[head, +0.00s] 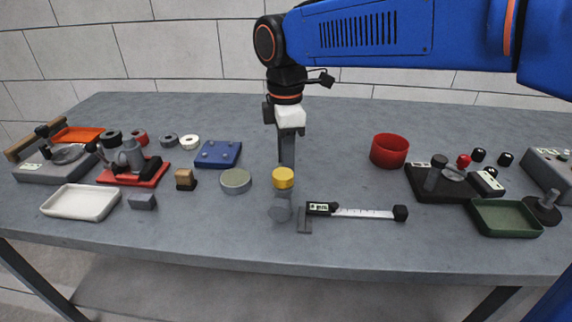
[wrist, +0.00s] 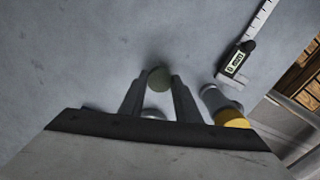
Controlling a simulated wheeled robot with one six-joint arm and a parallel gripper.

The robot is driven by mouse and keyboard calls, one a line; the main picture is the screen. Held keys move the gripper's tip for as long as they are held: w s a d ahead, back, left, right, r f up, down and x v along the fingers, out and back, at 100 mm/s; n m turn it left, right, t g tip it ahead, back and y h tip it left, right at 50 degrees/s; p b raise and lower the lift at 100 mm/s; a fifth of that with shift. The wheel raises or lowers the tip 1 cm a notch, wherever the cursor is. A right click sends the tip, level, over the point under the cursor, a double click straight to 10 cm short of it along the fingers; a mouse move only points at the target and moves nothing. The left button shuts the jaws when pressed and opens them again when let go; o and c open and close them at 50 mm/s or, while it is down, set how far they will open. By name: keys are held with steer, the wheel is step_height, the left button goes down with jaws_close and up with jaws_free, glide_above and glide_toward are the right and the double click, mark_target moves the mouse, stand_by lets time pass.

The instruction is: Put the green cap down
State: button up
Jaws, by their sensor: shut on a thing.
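My gripper (head: 287,152) points down over the middle of the table, just behind a yellow-topped grey cylinder (head: 283,178). In the wrist view, its two fingers (wrist: 160,84) are shut on a small round dark green cap (wrist: 159,75). The cap sits between the fingertips. In the head view I cannot make out the cap; the fingertips end behind the yellow top. I cannot tell whether the cap touches the table.
A digital caliper (head: 355,212) lies at the front, right of the cylinder. A grey-green disc (head: 236,181) and a blue plate (head: 218,154) lie to the left. A red bowl (head: 389,151) and green tray (head: 505,218) are to the right. Bare table lies between gripper and bowl.

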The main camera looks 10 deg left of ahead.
steer(key=shift+f, duration=0.7)
steer(key=o, duration=1.1)
steer(key=shift+f, duration=0.1)
steer(key=shift+o, duration=0.2)
step_height(320, 180, up, 12)
